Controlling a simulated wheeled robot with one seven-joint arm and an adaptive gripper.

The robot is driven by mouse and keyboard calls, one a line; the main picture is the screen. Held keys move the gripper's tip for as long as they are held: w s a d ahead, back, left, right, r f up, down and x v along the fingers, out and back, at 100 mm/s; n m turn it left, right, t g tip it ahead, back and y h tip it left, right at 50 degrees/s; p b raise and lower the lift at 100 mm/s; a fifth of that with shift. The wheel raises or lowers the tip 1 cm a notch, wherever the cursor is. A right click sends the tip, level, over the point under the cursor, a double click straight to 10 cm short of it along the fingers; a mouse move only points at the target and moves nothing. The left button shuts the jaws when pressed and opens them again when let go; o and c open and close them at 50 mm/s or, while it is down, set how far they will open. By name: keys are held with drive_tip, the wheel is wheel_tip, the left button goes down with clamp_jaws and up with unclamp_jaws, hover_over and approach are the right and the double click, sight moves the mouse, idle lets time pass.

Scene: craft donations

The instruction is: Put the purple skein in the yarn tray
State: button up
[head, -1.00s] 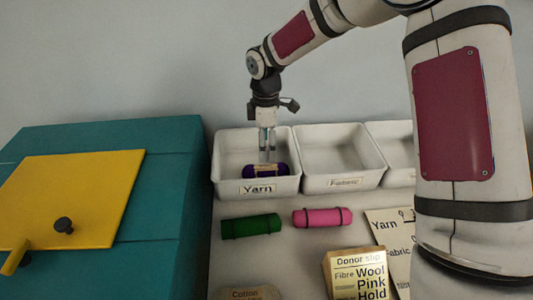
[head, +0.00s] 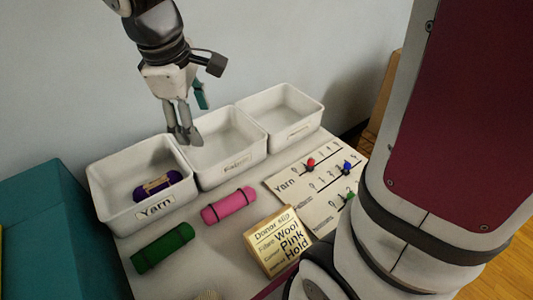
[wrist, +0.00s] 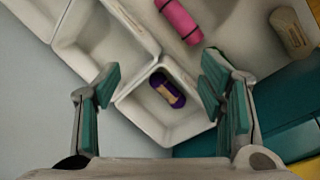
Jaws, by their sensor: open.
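The purple skein (head: 152,188) with a pale band lies inside the white yarn tray (head: 120,221), which carries a Yarn label. In the wrist view the purple skein (wrist: 168,88) rests on the floor of the yarn tray (wrist: 140,123), apart from the fingers. My gripper (head: 186,138) is above the trays, near the back edge between the yarn tray and the middle tray. In the wrist view my gripper (wrist: 155,82) has its teal finger pads spread wide with nothing between them.
The middle tray (head: 217,178) and a third tray (head: 300,130) look empty. A green skein (head: 162,248) and a pink skein (head: 228,207) lie in front of the trays. A donor slip (head: 277,241) and a counting board (head: 315,180) with colored pegs are to the right.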

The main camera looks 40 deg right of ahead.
drive_tip(key=s+d+r+m+t+y, duration=0.1)
drive_tip(key=s+m, duration=0.3)
drive_tip(key=s, duration=0.5)
drive_tip(key=s+d+r+m+y, duration=0.1)
drive_tip(key=s+m, duration=0.4)
drive_tip(key=s, duration=0.5)
drive_tip(key=shift+d+t, duration=0.4)
drive_tip(key=shift+d, duration=0.25)
drive_tip(key=shift+s, duration=0.1)
drive_tip(key=shift+t, duration=0.6)
wheel_tip(320, 180, up, 6)
drive_tip(key=p, duration=0.4)
drive_tip(key=shift+f, duration=0.2)
drive_tip(key=shift+d, duration=0.1)
